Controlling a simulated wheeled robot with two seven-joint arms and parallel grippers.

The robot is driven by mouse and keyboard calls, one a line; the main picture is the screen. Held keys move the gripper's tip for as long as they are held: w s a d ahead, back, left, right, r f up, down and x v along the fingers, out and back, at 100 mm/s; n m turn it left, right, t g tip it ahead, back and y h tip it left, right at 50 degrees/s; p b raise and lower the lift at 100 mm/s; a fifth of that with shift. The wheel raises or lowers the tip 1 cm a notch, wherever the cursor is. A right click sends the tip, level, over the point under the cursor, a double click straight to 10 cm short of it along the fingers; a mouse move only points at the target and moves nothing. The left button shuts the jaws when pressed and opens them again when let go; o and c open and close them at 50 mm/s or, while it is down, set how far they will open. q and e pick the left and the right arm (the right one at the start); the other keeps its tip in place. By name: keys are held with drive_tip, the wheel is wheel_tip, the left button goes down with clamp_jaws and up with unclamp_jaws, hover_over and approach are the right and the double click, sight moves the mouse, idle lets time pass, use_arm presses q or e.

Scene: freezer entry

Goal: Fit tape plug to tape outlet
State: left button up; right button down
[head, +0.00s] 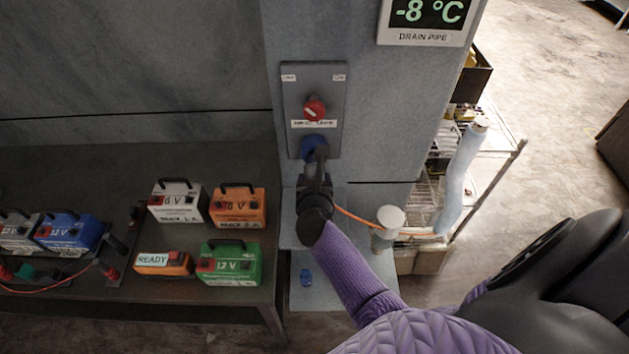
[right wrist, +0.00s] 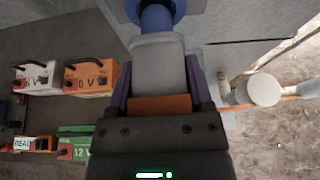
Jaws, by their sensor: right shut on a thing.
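The tape outlet (head: 312,147) is a blue round socket low on a grey wall panel (head: 331,85), below a red rotary knob. My right gripper (head: 316,183) is just under it, shut on the tape plug. The right wrist view shows the plug's grey body (right wrist: 159,62) between the fingers, its blue front end at the outlet's blue collar (right wrist: 185,6). The plug lines up with the outlet and seems to meet it; I cannot tell how deep it sits. In the head view the gripper mostly hides the plug. My left gripper is not in view.
An orange cable (head: 354,216) runs right from the gripper towards a white-capped pipe (head: 391,219). Several batteries, including a green one (head: 229,264), stand on the dark bench at left. A wire rack (head: 495,150) stands behind the wall's right edge.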

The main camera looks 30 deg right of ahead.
sight(315, 167)
drive_tip(key=shift+w+d+b, duration=0.25)
drive_tip(key=shift+w+d, duration=0.3)
drive_tip(key=shift+w, duration=0.35)
drive_tip(key=shift+w+d+b, duration=0.2)
drive_tip(key=shift+w+d, duration=0.35)
drive_tip(key=shift+w, duration=0.3)
unclamp_jaws()
drive_tip(key=shift+s, duration=0.1)
drive_tip(key=shift+s+a+p, duration=0.55)
drive_tip(key=shift+s+a, duration=0.15)
drive_tip(key=shift+s, duration=0.3)
drive_tip(key=shift+s+a+p, duration=0.3)
drive_tip(key=shift+s+a, duration=0.3)
drive_tip(key=shift+s, duration=0.35)
drive_tip(key=shift+s+a+p, duration=0.3)
drive_tip(key=shift+s+a, duration=0.25)
drive_tip(key=shift+s, duration=0.4)
drive_tip(key=shift+r, duration=0.15)
